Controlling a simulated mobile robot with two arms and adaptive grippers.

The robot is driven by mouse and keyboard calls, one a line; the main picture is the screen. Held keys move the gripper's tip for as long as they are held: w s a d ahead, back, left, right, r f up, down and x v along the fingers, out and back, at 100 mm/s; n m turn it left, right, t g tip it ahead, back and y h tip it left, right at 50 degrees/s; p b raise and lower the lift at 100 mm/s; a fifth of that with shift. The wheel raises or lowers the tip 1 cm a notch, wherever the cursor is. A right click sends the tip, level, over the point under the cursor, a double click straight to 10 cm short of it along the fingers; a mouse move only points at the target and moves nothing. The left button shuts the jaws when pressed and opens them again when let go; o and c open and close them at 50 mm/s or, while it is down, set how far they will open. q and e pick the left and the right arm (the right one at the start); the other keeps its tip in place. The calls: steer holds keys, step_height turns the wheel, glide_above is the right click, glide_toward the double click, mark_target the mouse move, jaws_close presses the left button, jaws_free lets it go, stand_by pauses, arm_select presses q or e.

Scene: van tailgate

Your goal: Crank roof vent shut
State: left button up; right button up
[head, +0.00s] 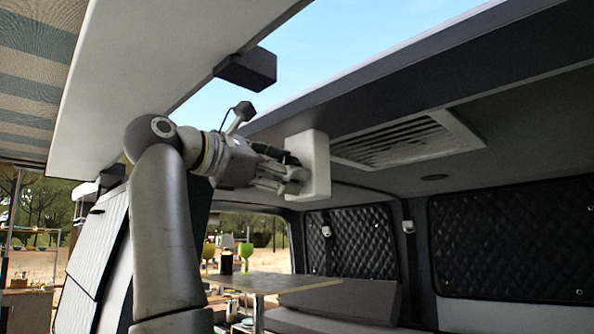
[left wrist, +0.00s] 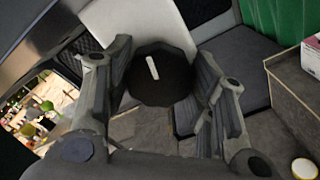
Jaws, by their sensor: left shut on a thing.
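The roof vent (head: 395,142) is a light frame with dark slats in the van ceiling, right of centre. A white box (head: 318,160) hangs below the ceiling beside it; a pale panel, likely this box, shows in the left wrist view (left wrist: 140,22). My left gripper (head: 292,178) reaches up to the box's left side. In the left wrist view its fingers are around a dark round knob (left wrist: 172,88) with a white bar on its face, and it is shut on it. The gripper hides the knob in the head view. My right gripper is not in view.
The open tailgate (head: 140,75) rises at upper left, with a dark block (head: 248,68) at its edge. A table (head: 265,282) and grey seats (head: 345,300) stand below inside the van. Quilted dark window covers (head: 515,240) line the right side.

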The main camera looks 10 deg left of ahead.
arm_select(q)
steer(key=shift+s+r+n, duration=0.1)
steer(key=shift+r+n, duration=0.05)
steer(key=shift+n, duration=0.95)
steer(key=o, duration=0.8)
steer(key=shift+o, duration=1.2)
steer(key=shift+s, duration=0.1)
